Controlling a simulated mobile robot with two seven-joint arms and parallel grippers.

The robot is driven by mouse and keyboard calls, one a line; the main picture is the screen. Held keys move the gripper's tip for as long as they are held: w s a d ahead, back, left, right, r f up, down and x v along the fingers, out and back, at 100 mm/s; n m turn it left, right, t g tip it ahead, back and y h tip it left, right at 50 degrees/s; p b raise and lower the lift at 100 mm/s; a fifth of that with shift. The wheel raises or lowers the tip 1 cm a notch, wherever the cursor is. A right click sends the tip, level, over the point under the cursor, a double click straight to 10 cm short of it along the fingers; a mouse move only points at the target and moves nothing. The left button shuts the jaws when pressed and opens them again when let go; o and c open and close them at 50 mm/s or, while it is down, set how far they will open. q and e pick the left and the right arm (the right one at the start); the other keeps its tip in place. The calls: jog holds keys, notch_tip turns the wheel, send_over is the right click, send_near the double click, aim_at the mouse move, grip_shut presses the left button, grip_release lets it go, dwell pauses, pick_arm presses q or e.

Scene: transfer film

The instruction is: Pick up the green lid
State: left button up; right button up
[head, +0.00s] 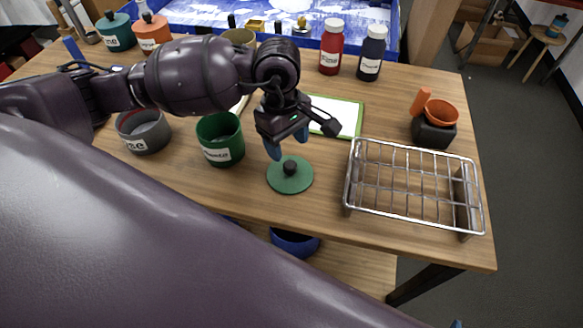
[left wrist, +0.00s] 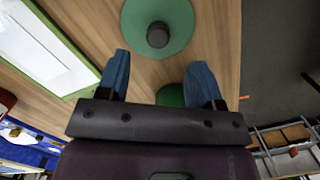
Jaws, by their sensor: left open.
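The green lid (head: 275,180) lies flat on the wooden table, with a dark round knob at its centre. My left gripper (head: 286,142) is open and empty, just above and behind the lid. In the left wrist view my left gripper's blue fingers (left wrist: 160,62) are spread apart, and the lid (left wrist: 140,18) with its knob shows beyond the fingertips, not between them. A green pot (head: 220,150) with a white label stands to the left of the lid. My right gripper cannot be made out.
A wire rack (head: 400,215) stands right of the lid. A green-framed white board (head: 340,112) lies behind. A grey pot (head: 145,140) is at left. Red (head: 331,50) and dark (head: 371,55) bottles stand at the back. An orange funnel (head: 441,112) sits at the right.

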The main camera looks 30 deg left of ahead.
aim_at(290, 164)
pick_arm(q)
jog(key=shift+d+f, duration=0.1)
jog(key=shift+f, duration=1.3)
notch_tip(290, 164, down, 3)
jog(key=shift+d+f+p, duration=0.15)
jog(key=shift+p, duration=0.15)
jog(key=shift+d+f, duration=0.1)
jog(key=shift+f, duration=0.45)
jog(key=shift+c, duration=0.3)
jog(key=c, duration=0.9)
pick_arm(e)
jog(key=shift+w+r, duration=0.15)
jog(key=shift+r, duration=0.25)
